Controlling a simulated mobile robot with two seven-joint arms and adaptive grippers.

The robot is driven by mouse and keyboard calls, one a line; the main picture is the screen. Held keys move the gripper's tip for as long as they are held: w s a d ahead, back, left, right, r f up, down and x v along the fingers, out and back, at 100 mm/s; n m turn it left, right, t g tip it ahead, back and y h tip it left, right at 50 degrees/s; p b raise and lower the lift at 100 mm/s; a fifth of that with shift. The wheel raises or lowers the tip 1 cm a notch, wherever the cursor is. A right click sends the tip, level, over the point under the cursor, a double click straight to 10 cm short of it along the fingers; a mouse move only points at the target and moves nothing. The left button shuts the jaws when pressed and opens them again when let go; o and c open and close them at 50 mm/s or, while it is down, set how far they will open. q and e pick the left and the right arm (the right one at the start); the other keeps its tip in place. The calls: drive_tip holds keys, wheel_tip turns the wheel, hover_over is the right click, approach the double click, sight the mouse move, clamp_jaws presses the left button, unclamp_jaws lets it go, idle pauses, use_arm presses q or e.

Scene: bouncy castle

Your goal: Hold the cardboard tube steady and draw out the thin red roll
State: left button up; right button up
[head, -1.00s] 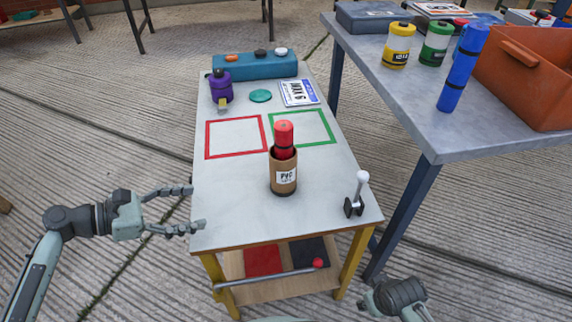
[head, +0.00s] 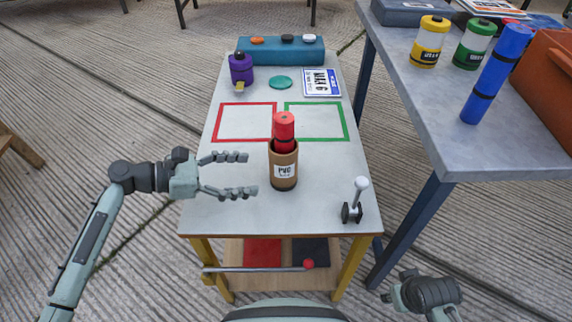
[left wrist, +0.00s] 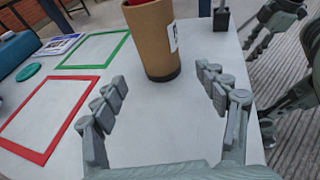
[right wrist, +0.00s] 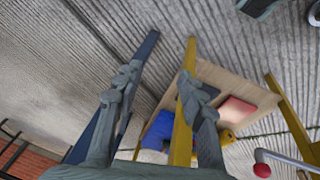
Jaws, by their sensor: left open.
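The brown cardboard tube (head: 285,184) stands upright on the small table, with a white PVC label on its front. The thin red roll (head: 284,126) sticks up out of its top; its lower part is hidden inside. My left gripper (head: 250,174) is open and empty just left of the tube, fingers pointing at it. In the left wrist view the tube (left wrist: 152,45) stands beyond the spread fingers (left wrist: 160,80), apart from them. My right gripper hangs low at the right of the table; in the right wrist view its fingers (right wrist: 158,75) are apart and empty.
A small lever (head: 356,200) with a white knob stands right of the tube. Red (head: 245,122) and green (head: 316,122) outlined squares lie behind it, both empty. A purple container (head: 241,70) and teal disc (head: 281,83) are farther back. A grey table (head: 440,110) stands to the right.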

sight(272, 181)
use_arm(q)
drive_tip(key=b+x, duration=0.2)
drive_tip(key=x, duration=0.2)
drive_tip(key=shift+w+d+f, duration=0.1)
drive_tip(key=shift+d+f, duration=0.1)
drive_tip(key=shift+d, duration=0.05)
drive_tip(key=shift+w+d+p, duration=0.3)
drive_tip(key=shift+d+p, duration=0.2)
drive_tip(key=shift+d, duration=0.45)
drive_tip(key=shift+x, duration=1)
use_arm(e)
drive_tip(key=shift+s+d+r, duration=0.1)
drive_tip(key=shift+r, duration=0.55)
drive_tip(key=shift+s+d+r, duration=0.1)
drive_tip(key=shift+r, duration=0.5)
use_arm(q)
drive_tip(key=shift+a+f, duration=0.1)
drive_tip(key=shift+f, duration=0.1)
